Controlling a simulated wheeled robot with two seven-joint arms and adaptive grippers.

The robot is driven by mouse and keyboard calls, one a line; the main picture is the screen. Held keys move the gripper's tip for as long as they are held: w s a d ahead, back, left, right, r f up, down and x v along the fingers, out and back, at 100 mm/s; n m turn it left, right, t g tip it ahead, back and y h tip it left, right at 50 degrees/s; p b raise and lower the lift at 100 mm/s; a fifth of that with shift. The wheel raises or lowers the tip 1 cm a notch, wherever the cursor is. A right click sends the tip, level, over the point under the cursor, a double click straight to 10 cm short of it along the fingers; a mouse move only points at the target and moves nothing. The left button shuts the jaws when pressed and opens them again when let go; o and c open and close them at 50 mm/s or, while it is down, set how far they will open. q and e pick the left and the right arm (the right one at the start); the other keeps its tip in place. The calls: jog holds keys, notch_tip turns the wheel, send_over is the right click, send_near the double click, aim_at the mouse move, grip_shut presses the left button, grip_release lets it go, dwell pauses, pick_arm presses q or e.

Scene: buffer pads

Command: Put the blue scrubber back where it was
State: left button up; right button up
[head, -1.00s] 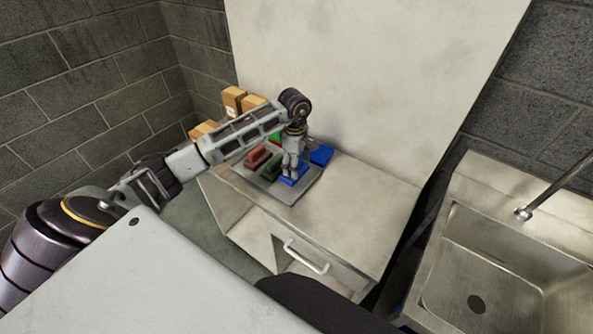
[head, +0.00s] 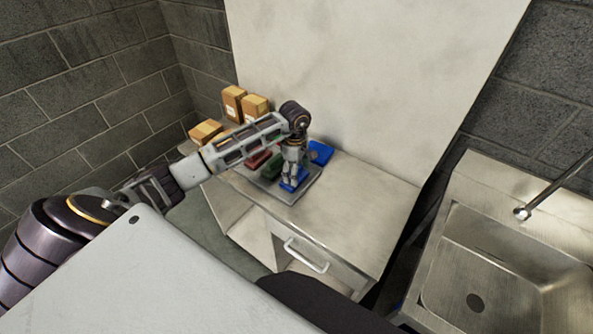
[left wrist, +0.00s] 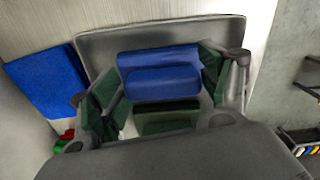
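The blue scrubber (head: 300,182) is at the right end of a grey tray (head: 316,176) on the cabinet top. In the left wrist view the scrubber (left wrist: 160,72) lies between the green-padded fingers of my left gripper (left wrist: 162,88). The gripper (head: 293,185) points down and appears shut on the scrubber; contact at the left finger is hard to see. A green scrubber (head: 272,159) and a red scrubber (head: 257,159) share the tray, partly hidden by my arm. A flat blue pad (head: 320,152) lies behind the tray, also in the wrist view (left wrist: 48,80). My right gripper is out of view.
Cardboard boxes (head: 233,104) stand at the cabinet's back left. The cabinet top right of the tray is clear (head: 375,190). A white backboard (head: 370,70) rises behind. A metal sink (head: 500,250) with a tap (head: 522,213) is at right.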

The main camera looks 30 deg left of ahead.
pick_arm(q)
jog(key=shift+o, duration=1.2)
jog(key=shift+r, duration=0.2)
jog(key=shift+r, duration=0.35)
notch_tip(320, 180, up, 11)
jog(key=b, duration=0.2)
jog(key=shift+a, duration=0.2)
